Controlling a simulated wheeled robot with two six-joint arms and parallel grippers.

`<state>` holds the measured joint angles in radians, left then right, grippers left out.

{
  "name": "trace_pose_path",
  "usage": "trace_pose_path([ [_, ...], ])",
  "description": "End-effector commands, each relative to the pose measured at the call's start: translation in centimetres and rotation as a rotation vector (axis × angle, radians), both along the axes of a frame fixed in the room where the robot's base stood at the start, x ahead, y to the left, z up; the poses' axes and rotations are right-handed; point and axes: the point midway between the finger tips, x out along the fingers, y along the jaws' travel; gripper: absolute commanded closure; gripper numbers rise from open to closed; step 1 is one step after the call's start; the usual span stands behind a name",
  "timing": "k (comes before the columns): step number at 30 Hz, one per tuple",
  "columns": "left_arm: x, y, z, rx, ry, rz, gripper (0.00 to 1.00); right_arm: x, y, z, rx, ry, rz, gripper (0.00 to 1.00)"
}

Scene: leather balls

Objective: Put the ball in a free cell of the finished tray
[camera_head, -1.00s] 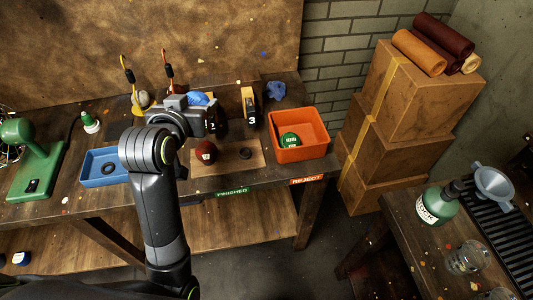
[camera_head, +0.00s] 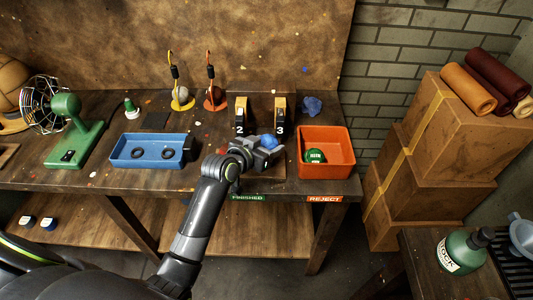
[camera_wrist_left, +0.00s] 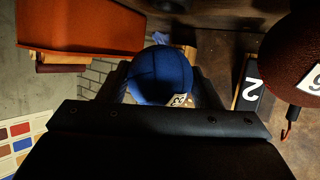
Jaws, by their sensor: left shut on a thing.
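My left gripper (camera_head: 266,147) is shut on a blue ball (camera_head: 269,142). In the left wrist view the blue ball (camera_wrist_left: 160,75) sits between the fingers, with a white number label partly showing. A dark red ball (camera_wrist_left: 292,60) with a white label shows at the right of that view. My gripper and arm hide most of the tray and its cells in the head view. My right gripper is not in view.
Stands numbered 2 (camera_head: 241,116) and 3 (camera_head: 280,116) are behind the gripper. A blue tray (camera_head: 149,163) with dark rings lies left.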

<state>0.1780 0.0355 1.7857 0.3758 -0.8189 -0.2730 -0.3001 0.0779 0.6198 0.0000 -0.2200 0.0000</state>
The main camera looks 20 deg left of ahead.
Motion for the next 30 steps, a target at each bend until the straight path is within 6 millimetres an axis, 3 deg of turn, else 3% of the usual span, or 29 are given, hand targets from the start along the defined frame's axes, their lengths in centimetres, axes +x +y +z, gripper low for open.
trace_pose_path([
  [7,-0.1,0.0,-3.2,-0.001,0.003,0.001,0.67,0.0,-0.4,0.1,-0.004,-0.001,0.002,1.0],
  [18,0.0,0.0,-3.7,0.0,0.0,0.0,0.67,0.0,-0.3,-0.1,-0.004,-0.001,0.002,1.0],
  [19,0.0,0.0,-3.7,-0.001,0.001,0.0,0.41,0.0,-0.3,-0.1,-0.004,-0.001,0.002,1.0],
  [22,0.0,0.0,-3.6,0.0,0.001,0.0,0.27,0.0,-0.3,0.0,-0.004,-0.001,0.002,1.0],
  [24,0.0,0.0,-3.6,0.001,0.001,0.001,0.2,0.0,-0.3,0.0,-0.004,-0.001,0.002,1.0],
  [30,0.0,0.0,-3.6,0.001,0.001,0.001,0.2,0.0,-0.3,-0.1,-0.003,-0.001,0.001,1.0],
])
